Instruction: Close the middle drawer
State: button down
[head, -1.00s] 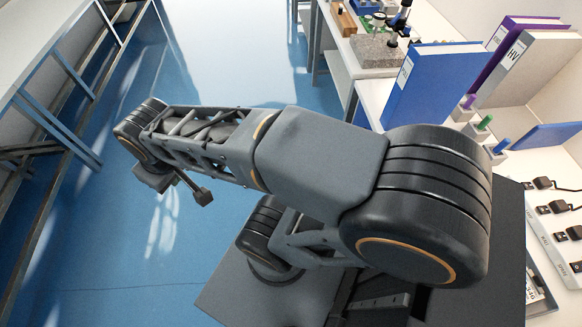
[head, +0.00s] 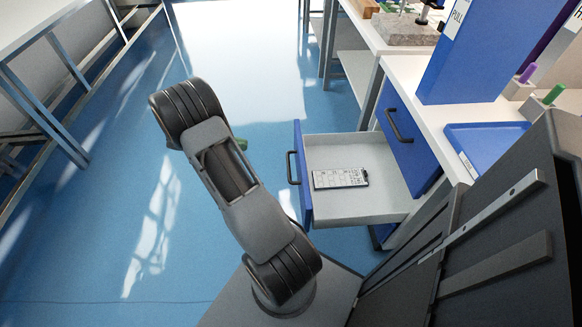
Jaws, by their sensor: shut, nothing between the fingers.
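An open drawer (head: 358,206) with a white inside stands out from the blue cabinet to the right of my arm. Its blue front (head: 305,180) carries a black handle (head: 292,167) and faces left. A small black device or card with a white printed face (head: 340,178) lies in the drawer. A shut blue drawer front (head: 408,135) with a black handle is above it. What lies below the open drawer is mostly hidden. My arm is left of the drawer front, apart from it in the picture. My gripper is not in view.
A bench (head: 40,25) stands at the left. The blue floor (head: 115,215) between is clear. A small green thing shows partly behind my arm.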

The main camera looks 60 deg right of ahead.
jog(key=n+g+h+b, duration=0.1)
jog(key=g+h+b, duration=0.1)
jog(key=b, duration=0.1)
send_near(287, 160)
notch_tip(287, 160, up, 4)
jog(key=w+a, duration=0.1)
jog(key=w, duration=0.1)
jog(key=b+x, duration=0.3)
jog(key=x, duration=0.9)
jog(key=shift+s+f, duration=0.15)
jog(key=shift+s, duration=0.1)
jog(key=shift+s+d, duration=0.35)
jog(key=shift+s, duration=0.2)
jog(key=shift+s+d, duration=0.1)
